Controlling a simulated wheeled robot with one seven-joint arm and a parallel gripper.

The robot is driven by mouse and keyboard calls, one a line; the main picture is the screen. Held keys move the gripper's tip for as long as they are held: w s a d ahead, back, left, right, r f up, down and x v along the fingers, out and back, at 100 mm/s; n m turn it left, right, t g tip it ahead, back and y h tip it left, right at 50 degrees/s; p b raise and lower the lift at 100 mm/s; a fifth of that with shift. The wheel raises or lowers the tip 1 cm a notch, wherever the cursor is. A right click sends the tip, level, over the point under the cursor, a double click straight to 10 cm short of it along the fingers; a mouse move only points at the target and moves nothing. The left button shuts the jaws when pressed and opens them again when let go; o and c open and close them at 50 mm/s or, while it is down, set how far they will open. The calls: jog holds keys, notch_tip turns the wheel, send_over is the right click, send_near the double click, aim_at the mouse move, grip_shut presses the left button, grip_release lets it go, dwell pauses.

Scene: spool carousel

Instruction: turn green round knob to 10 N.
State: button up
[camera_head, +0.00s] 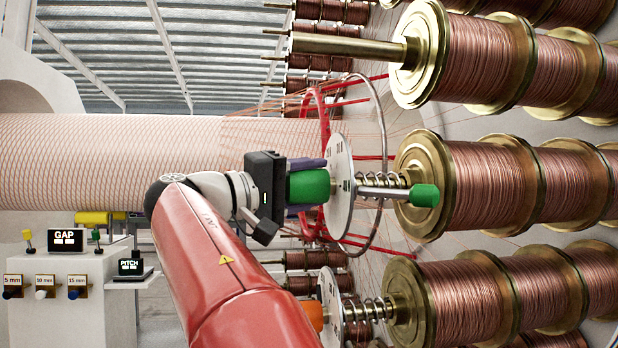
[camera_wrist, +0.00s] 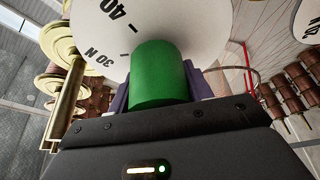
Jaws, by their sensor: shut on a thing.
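The green round knob (camera_head: 308,186) sits on the front of a white dial disc (camera_head: 340,187). My gripper (camera_head: 303,187) reaches it from the left, its dark purple fingers on either side of the knob, shut on it. In the wrist view the knob (camera_wrist: 162,70) fills the space between the fingers. The dial (camera_wrist: 208,25) behind it shows "30 N" at left and "40" above it. The mark for 10 N cannot be made out, and the lower part of the dial is hidden by my gripper.
A lever with a green tip (camera_head: 425,195) sticks out right of the dial, near a spring. Copper wire spools (camera_head: 490,190) fill the right side. An orange knob (camera_head: 313,316) with another dial is below. A console with a GAP display (camera_head: 66,240) stands at left.

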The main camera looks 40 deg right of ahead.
jog(key=shift+n, duration=0.3)
dwell(0.4)
jog(key=o, duration=1)
jog(key=shift+c, duration=0.2)
jog(key=v, duration=0.7)
jog(key=shift+a+b, duration=0.3)
jog(key=shift+a, duration=0.1)
